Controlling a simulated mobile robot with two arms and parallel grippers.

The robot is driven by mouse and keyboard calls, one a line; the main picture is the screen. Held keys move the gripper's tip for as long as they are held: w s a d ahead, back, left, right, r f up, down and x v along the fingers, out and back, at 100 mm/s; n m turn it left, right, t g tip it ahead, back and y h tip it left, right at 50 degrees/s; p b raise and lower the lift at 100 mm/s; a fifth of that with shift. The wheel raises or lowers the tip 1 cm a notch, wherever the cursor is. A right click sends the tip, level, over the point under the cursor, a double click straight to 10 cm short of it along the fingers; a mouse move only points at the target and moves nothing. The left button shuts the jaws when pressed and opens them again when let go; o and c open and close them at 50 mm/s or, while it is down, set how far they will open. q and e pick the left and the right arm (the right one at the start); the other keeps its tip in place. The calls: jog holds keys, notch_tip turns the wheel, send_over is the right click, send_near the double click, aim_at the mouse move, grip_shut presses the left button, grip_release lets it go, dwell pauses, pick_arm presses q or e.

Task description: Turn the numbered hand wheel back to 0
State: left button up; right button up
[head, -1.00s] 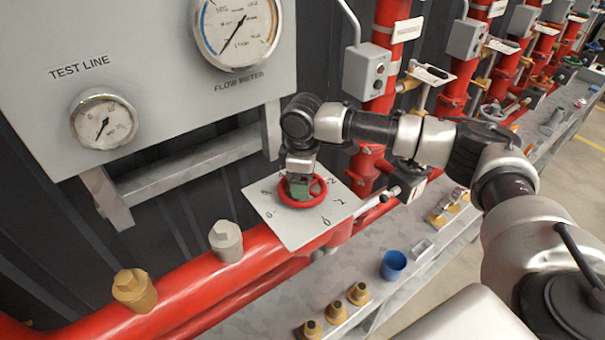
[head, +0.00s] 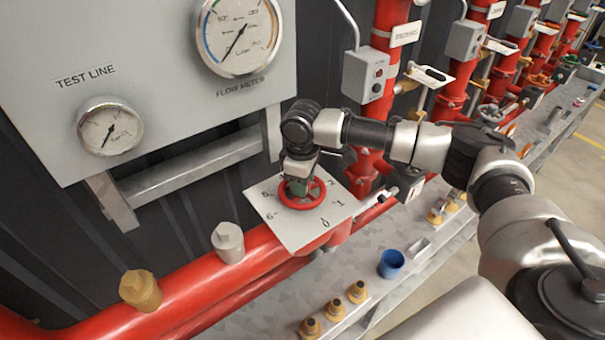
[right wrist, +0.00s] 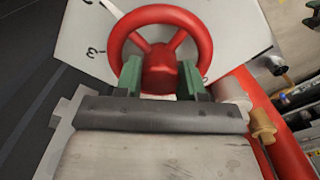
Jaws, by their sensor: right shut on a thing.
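The red hand wheel (head: 303,207) sits on a pale square plate (head: 284,233) with black numbers around it, on the red pipe. In the head view the 0 is at the plate's front corner, with 1 and 2 up its right side. My right gripper (head: 299,187) comes down on the wheel's middle. In the right wrist view the green fingers of my right gripper (right wrist: 161,82) are shut on the wheel's red hub, one on each side. The red rim (right wrist: 160,13) and spokes show beyond them. I cannot tell which number the wheel marks. My left gripper is not in view.
The panel (head: 165,60) with a flow meter (head: 238,36) and a test line gauge (head: 110,126) stands behind, left. Grey (head: 228,242) and brass (head: 140,289) caps rise from the front pipe. A blue cup (head: 391,264) and brass fittings stand on the grey bench.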

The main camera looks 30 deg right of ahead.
jog(key=m+p, duration=0.4)
jog(key=p, duration=0.1)
jog(key=shift+r, duration=0.2)
jog(key=shift+m+p, duration=0.6)
jog(key=shift+m, duration=0.2)
jog(key=shift+f, duration=0.2)
jog(key=shift+r+m+p, duration=0.1)
jog(key=shift+m+p, duration=0.2)
jog(key=shift+m, duration=1.1)
jog(key=m, duration=0.5)
jog(key=shift+m, duration=0.3)
